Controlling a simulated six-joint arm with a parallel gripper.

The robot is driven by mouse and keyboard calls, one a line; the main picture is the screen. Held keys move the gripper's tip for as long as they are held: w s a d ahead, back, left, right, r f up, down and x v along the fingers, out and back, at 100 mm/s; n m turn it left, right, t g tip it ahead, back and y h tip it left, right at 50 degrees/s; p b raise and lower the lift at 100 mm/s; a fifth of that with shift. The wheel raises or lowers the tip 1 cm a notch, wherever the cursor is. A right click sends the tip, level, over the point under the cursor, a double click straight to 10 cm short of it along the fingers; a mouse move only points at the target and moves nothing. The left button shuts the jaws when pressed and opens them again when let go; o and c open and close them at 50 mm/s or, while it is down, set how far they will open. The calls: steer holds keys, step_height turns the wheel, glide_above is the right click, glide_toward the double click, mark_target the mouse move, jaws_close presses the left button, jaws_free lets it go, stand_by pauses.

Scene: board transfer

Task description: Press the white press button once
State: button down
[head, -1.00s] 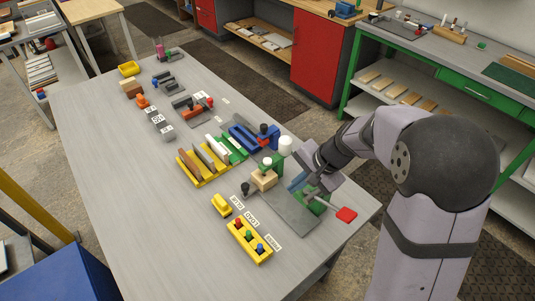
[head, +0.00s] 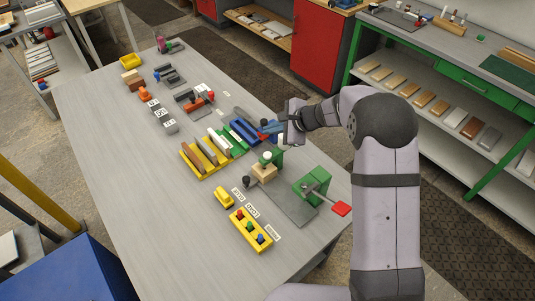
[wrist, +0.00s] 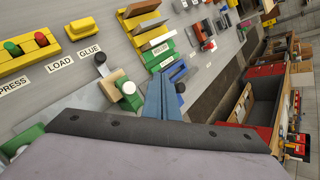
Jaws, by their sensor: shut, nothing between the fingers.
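A yellow button box (head: 251,231) stands at the near end of the table, with a red button (head: 239,215), a green button (head: 249,227) and a blue button (head: 260,239). I see no white button on this box. A white round cap (wrist: 128,87) sits on a green fixture in the wrist view. My gripper (head: 268,130) is shut and empty, above the blue rack beyond that fixture. Its blue fingers (wrist: 162,100) show together in the wrist view.
A green clamp (head: 313,184) with a red handle (head: 341,208) stands on a grey plate right of the button box. A small yellow block (head: 224,197) and a yellow rack of boards (head: 206,155) are nearby. The table's left side is clear.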

steer(key=b, duration=0.6)
glide_above(270, 156)
step_height(270, 156, down, 7)
steer(key=shift+d+f, duration=0.1)
steer(key=shift+f, duration=0.05)
steer(key=shift+f+b, duration=0.6)
steer(key=shift+f, duration=0.15)
steer(key=shift+f, duration=0.2)
stand_by(1.3)
steer(key=shift+f+b, duration=0.2)
steer(key=shift+b, duration=0.4)
steer(key=shift+f+b, duration=0.55)
steer(key=shift+b, duration=0.05)
stand_by(0.7)
stand_by(0.4)
steer(key=shift+r+p, duration=0.65)
steer(key=shift+r, duration=0.3)
